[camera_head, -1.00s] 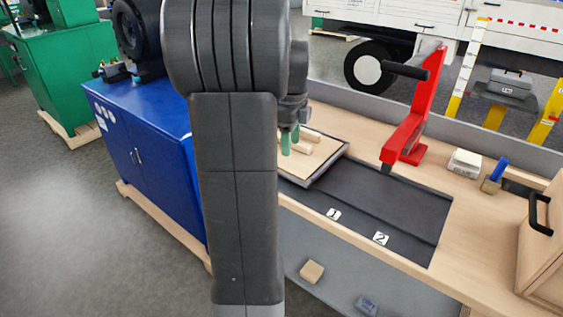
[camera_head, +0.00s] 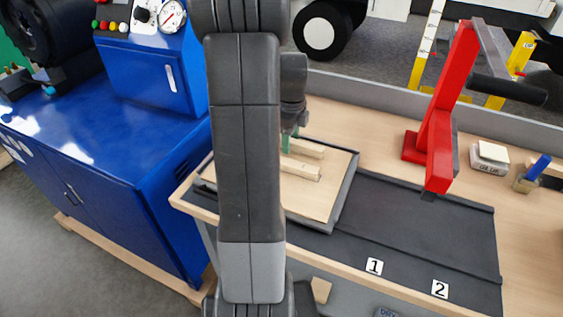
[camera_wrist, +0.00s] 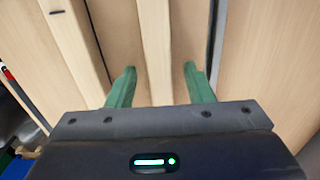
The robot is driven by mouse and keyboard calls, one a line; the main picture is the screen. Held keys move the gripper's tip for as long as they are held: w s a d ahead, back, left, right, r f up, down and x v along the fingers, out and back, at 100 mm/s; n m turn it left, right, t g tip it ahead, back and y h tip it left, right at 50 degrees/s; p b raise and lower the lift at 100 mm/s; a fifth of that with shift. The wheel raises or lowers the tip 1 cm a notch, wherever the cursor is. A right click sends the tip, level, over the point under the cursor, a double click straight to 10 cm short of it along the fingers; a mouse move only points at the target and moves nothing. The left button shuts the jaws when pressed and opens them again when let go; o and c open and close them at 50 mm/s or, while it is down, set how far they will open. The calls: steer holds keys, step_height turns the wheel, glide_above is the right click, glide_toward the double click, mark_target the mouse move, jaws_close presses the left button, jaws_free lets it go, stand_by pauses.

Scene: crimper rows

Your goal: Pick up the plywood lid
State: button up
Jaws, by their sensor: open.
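The plywood lid (camera_head: 312,196) is a flat pale board with two wooden battens across its top. It lies within a grey-rimmed tray (camera_head: 347,192) on the bench, left of the dark mat. My gripper (camera_head: 289,143) is above the lid, its green fingers pointing down by the far batten. In the wrist view, my open gripper (camera_wrist: 159,76) has one batten (camera_wrist: 156,45) between its fingers, with a gap on each side. The other batten (camera_wrist: 72,40) is to the left. Whether the fingertips touch the board is unclear. My arm hides the lid's left part.
A red lever press (camera_head: 437,140) stands right of the lid. The dark mat (camera_head: 420,220) has plates marked 1 and 2 and is clear. A white block (camera_head: 490,157) and a blue-topped item (camera_head: 538,168) are farther right. A blue cabinet (camera_head: 110,150) stands left.

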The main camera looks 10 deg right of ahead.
steer(key=shift+w, duration=0.1)
jaws_close()
